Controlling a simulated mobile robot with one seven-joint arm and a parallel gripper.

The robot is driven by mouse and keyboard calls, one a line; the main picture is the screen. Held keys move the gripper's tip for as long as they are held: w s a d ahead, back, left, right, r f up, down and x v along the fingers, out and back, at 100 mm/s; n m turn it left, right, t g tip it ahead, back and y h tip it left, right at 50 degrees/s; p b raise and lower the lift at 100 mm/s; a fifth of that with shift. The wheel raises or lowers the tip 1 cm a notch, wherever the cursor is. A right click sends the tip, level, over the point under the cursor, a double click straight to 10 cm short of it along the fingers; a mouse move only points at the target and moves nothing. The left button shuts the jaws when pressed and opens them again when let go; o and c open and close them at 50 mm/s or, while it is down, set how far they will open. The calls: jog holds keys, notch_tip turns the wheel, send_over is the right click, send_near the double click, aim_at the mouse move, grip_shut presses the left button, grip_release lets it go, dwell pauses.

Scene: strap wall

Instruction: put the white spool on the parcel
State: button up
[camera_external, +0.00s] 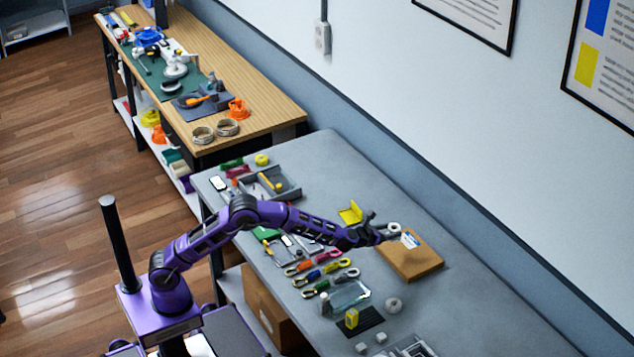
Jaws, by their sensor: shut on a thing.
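A small white spool (393,227) is at the tip of my gripper (388,234), which is shut on it. The parcel (418,263) is a flat brown cardboard box with a white and blue label, lying on the grey table. My gripper reaches in from the left over the parcel's far left edge, with the spool close to the label. I cannot tell whether the spool touches the parcel or is just above it. The gripper's fingers are small and partly hidden by the spool and wrist.
A yellow open holder (351,213) is behind my wrist. Several coloured straps (325,270) and a grey tray (270,183) lie left. The table right of the parcel is clear.

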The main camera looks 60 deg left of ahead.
notch_tip(320, 180, down, 8)
jog(key=shift+b, duration=0.75)
jog(key=shift+f, duration=0.15)
jog(key=shift+f+b, duration=0.1)
jog(key=shift+b, duration=0.2)
jog(key=o, duration=1.4)
jog(key=shift+c, duration=0.2)
jog(key=shift+r, duration=0.2)
jog(key=shift+r+p, duration=0.2)
jog(key=shift+p, duration=0.25)
jog(key=v, duration=1.1)
jog(key=shift+s, duration=0.4)
jog(key=shift+r, duration=0.1)
